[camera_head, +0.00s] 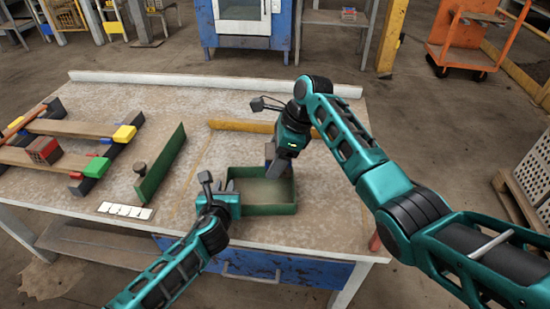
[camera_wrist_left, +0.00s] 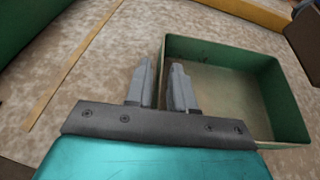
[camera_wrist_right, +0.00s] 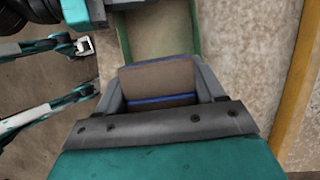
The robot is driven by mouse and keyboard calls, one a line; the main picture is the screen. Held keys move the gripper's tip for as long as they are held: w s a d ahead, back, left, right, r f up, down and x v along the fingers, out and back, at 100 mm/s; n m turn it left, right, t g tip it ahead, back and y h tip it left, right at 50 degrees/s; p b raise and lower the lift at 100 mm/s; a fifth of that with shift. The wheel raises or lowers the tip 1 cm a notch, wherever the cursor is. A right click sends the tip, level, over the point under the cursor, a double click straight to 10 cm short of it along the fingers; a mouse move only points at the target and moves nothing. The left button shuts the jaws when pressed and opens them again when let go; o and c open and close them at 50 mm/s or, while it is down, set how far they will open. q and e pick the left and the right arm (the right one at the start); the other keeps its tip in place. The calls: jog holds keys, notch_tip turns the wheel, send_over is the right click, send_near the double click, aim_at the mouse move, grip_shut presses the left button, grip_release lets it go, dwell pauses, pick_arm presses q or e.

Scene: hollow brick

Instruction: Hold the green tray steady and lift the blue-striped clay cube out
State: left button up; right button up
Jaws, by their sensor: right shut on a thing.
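The green tray (camera_head: 270,210) stands on the worktable, and the visible part of its floor is bare. My left gripper (camera_head: 232,190) is at its left wall. In the left wrist view its fingers (camera_wrist_left: 163,85) are close together with the wall of the tray (camera_wrist_left: 215,48) between them. My right gripper (camera_head: 276,170) is over the tray's far side. In the right wrist view its fingers (camera_wrist_right: 160,85) are shut on the brown, blue-striped clay cube (camera_wrist_right: 158,78). The head view mostly hides the cube, so its exact height above the tray is unclear.
A green upright board (camera_head: 162,175) stands left of the tray. A wooden frame with coloured corner blocks (camera_head: 75,130) and a reddish block (camera_head: 44,150) lie farther left. A yellow strip (camera_head: 240,126) lies behind the tray. The table right of the tray is clear.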

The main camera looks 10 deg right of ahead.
pick_arm(q)
jog(key=shift+o, duration=1.1)
